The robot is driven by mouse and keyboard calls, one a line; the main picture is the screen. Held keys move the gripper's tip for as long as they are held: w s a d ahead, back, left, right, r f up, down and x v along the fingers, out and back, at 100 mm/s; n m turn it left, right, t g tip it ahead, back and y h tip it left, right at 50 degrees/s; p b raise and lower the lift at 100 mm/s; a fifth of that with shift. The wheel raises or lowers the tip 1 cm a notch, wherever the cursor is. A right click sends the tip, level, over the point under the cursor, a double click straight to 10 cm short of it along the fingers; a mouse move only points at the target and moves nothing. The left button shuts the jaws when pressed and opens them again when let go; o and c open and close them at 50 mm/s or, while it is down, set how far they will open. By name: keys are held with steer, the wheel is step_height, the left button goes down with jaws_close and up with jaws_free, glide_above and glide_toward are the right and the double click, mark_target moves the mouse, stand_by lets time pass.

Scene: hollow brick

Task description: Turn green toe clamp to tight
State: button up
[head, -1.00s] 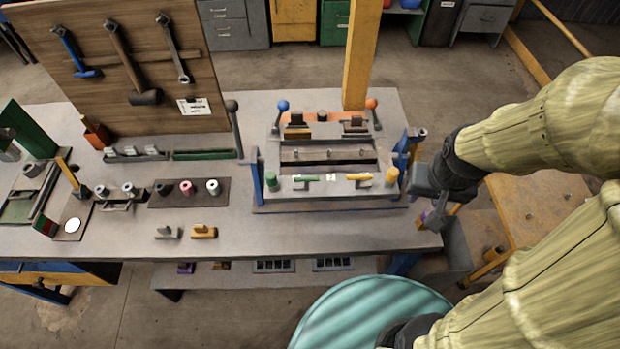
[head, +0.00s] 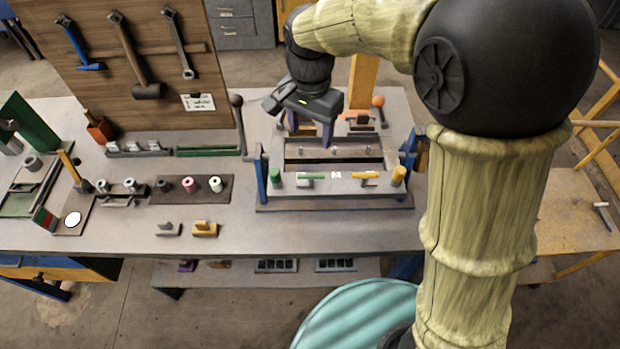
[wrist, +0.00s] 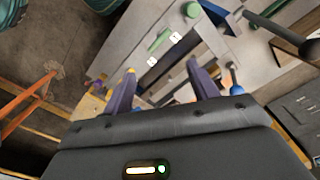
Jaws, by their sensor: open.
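The green toe clamp shows as a green bar (head: 312,177) on the front rail of the fixture, with a green round knob (head: 275,175) at its left end. In the wrist view the green bar (wrist: 160,41) and the green knob (wrist: 192,11) lie beyond my fingertips. My gripper (head: 310,135) is open and empty, pointing down over the rear left part of the fixture, behind the green clamp and apart from it. Its two purple fingers (wrist: 162,75) stand wide apart in the wrist view.
A yellow clamp bar (head: 365,175) and yellow knob (head: 399,174) sit to the right on the same rail. An orange-knobbed lever (head: 378,102) stands at the fixture's rear right. A tall dark-knobbed lever (head: 236,101) stands left of the fixture.

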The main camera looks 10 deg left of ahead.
mark_target(311, 178)
stand_by(0.3)
step_height(311, 178, down, 17)
steer(key=p, duration=0.3)
steer(key=shift+f, duration=0.2)
stand_by(0.3)
